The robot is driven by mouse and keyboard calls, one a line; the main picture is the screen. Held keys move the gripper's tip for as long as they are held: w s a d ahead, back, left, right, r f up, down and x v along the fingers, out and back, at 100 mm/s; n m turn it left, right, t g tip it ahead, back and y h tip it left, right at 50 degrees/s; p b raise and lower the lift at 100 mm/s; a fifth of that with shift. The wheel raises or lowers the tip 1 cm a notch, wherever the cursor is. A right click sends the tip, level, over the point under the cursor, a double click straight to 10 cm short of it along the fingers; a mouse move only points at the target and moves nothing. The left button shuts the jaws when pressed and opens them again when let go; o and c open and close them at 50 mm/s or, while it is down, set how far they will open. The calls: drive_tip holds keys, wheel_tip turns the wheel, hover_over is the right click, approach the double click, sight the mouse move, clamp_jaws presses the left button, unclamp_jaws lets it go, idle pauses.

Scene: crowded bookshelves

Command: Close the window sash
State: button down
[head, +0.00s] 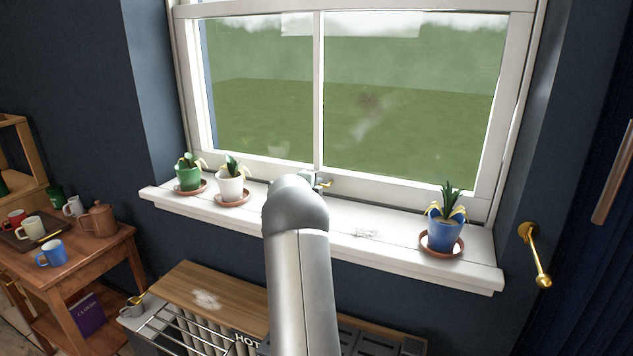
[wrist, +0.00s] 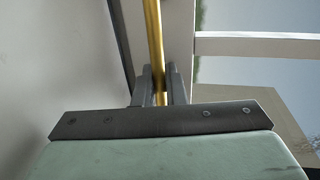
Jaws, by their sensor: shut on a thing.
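The window sash (head: 318,90) is a white frame with two panes and a vertical bar. Its bottom rail is low, close to the white sill (head: 375,236); I cannot tell whether a gap is left under it. A brass handle (head: 326,184) on the bottom rail shows just right of my arm. My gripper (head: 316,180) is at the rail, mostly hidden behind my arm in the head view. In the wrist view, my gripper (wrist: 160,85) has its two dark fingers shut around the brass bar of the handle (wrist: 154,30).
On the sill, a green pot (head: 188,177) and a white pot (head: 230,184) stand left of my arm, and a blue pot (head: 444,234) stands right. A wooden-topped radiator (head: 205,300) is below. A table with mugs (head: 50,252) is left. A brass hook (head: 534,255) is right.

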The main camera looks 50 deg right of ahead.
drive_tip(key=shift+a+f, duration=0.1)
drive_tip(key=shift+f, duration=0.6)
drive_tip(key=c, duration=1.6)
unclamp_jaws()
drive_tip(key=shift+c, duration=0.2)
drive_tip(key=shift+r, duration=0.1)
drive_tip(key=shift+r, duration=0.2)
drive_tip(key=b+v, duration=0.1)
drive_tip(key=v, duration=1.6)
drive_tip(key=shift+s+a+b, duration=0.1)
drive_tip(key=shift+s+b, duration=0.05)
drive_tip(key=shift+b, duration=0.15)
